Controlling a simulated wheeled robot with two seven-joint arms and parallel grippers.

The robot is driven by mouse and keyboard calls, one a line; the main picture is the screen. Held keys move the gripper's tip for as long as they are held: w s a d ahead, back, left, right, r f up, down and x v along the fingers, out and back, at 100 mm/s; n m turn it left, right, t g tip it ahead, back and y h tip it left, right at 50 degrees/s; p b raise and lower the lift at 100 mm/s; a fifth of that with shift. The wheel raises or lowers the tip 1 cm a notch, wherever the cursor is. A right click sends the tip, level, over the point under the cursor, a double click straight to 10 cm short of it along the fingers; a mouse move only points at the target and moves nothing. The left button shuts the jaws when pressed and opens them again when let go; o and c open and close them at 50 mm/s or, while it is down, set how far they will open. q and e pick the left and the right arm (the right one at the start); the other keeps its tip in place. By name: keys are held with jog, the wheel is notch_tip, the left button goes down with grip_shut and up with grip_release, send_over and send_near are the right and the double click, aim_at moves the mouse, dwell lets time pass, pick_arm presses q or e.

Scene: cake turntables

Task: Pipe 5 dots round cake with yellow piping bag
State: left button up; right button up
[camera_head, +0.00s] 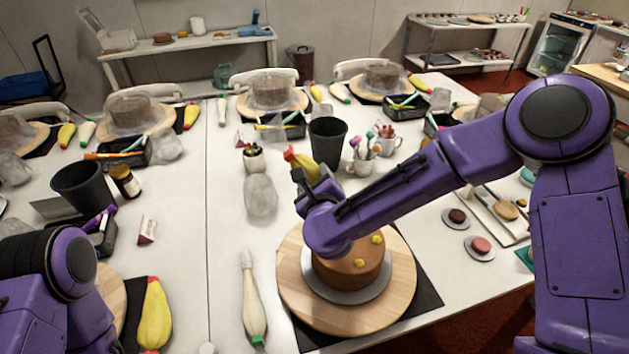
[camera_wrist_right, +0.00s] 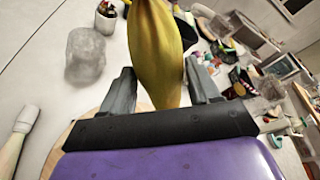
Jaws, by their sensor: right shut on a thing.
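My right gripper (camera_head: 316,188) is shut on a yellow piping bag (camera_head: 302,162), beyond the cake's far left side. In the right wrist view the bag (camera_wrist_right: 157,45) stands between the two fingers (camera_wrist_right: 160,90); its tip is hidden. My left arm is at the lower left, and its gripper is not in view.
A white piping bag (camera_head: 252,300) lies left of the turntable and another yellow bag (camera_head: 155,315) farther left. A clear cup (camera_head: 261,196), a black bin (camera_head: 327,140) and mugs (camera_head: 361,163) stand behind. Small cakes (camera_head: 480,246) are at right. White table between is clear.

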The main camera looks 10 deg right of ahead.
aim_at(314, 167)
jog(key=shift+r, duration=0.2)
dwell(0.3)
jog(key=o, duration=0.4)
jog(key=shift+r+p, duration=1)
jog(key=shift+r, duration=0.5)
